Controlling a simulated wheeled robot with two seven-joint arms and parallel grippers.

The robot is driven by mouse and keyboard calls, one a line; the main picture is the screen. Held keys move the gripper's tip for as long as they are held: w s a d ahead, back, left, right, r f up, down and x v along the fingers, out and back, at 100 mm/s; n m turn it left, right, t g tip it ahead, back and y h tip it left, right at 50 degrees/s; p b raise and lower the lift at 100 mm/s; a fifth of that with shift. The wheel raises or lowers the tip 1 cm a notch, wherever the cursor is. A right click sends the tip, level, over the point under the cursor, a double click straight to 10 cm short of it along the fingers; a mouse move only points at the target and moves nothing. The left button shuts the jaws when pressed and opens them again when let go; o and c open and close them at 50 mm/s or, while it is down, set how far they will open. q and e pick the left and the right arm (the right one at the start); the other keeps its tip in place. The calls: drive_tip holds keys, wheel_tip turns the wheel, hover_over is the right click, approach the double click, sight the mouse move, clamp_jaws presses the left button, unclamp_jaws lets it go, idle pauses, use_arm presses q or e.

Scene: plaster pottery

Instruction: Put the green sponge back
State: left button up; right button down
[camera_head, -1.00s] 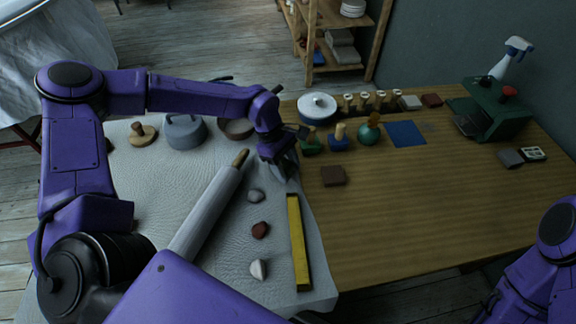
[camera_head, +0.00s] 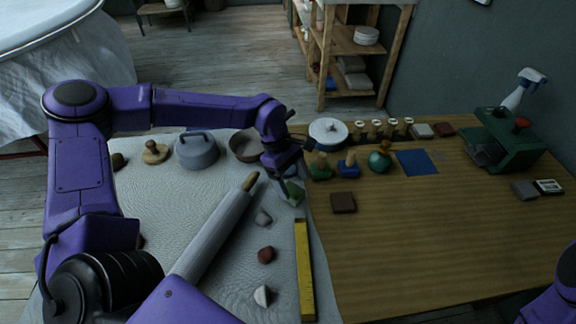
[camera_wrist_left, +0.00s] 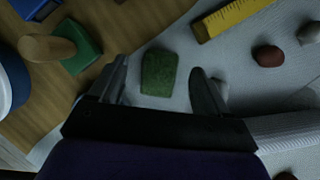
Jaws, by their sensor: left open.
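The green sponge (camera_wrist_left: 158,72) lies on the white cloth (camera_wrist_left: 150,32), between the spread fingers of my left gripper (camera_wrist_left: 160,68) in the left wrist view. Gaps show on both sides of it. In the head view the sponge (camera_head: 295,193) is partly hidden by my left gripper (camera_head: 286,185), close to the cloth's right edge. The height of the fingers over the cloth is hard to tell. My right gripper is out of view; only a bit of my right arm shows at the lower right.
A yellow ruler (camera_head: 304,270), stones (camera_head: 266,255) and a rolling pin (camera_head: 215,233) lie nearby on the cloth. A green stamp (camera_head: 320,171), a blue stamp (camera_head: 348,168) and a brown block (camera_head: 343,203) stand to the right. The wooden table's front right is clear.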

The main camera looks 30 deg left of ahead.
use_arm(q)
drive_tip(key=v, duration=0.8)
drive_tip(key=shift+d, duration=0.1)
